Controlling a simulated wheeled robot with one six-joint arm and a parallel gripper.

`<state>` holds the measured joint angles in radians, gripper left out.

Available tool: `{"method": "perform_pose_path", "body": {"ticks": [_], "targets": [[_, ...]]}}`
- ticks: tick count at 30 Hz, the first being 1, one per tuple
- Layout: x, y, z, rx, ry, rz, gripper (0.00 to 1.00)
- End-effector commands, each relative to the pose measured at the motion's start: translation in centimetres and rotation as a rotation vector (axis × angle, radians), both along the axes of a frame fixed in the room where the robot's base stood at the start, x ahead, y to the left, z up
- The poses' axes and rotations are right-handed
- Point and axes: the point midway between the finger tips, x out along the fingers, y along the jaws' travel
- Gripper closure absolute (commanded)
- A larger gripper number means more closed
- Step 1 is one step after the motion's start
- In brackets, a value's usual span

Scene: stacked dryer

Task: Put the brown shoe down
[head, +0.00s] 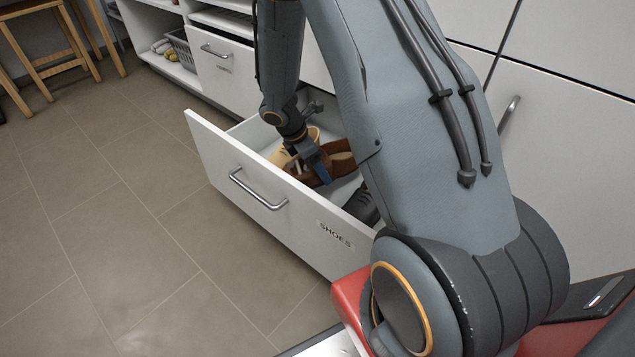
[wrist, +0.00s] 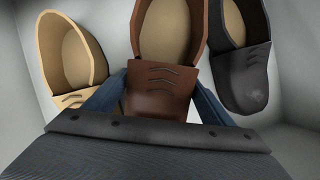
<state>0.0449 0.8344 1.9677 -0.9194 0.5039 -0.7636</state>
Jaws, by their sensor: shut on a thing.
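The brown shoe (wrist: 165,85) is in the middle of the wrist view, its tan inside facing me. My gripper (wrist: 160,95) has one blue finger on each side of it and is shut on it. In the head view, the brown shoe (head: 338,160) is inside the open drawer (head: 240,185), whose front is labelled SHOES. My gripper (head: 312,165) reaches down into the drawer. I cannot tell whether the shoe's sole touches the drawer floor.
A tan shoe (wrist: 70,60) lies left of the brown shoe and a black shoe (wrist: 240,55) lies right of it, both close to my fingers. The drawer walls surround them. A wooden stool (head: 45,65) stands far left; the tiled floor (head: 110,230) is clear.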

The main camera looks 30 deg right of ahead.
Motion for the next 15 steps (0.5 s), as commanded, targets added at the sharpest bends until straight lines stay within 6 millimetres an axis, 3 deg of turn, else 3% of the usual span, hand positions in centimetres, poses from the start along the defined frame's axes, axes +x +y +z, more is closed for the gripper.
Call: {"method": "perform_pose_path", "body": {"ticks": [12, 15], "targets": [[0.1, 0.0, -5.1, -0.001, 0.001, -0.001, 0.57], [0.1, 0.0, -5.6, 0.0, -0.001, -0.002, 0.57]]}}
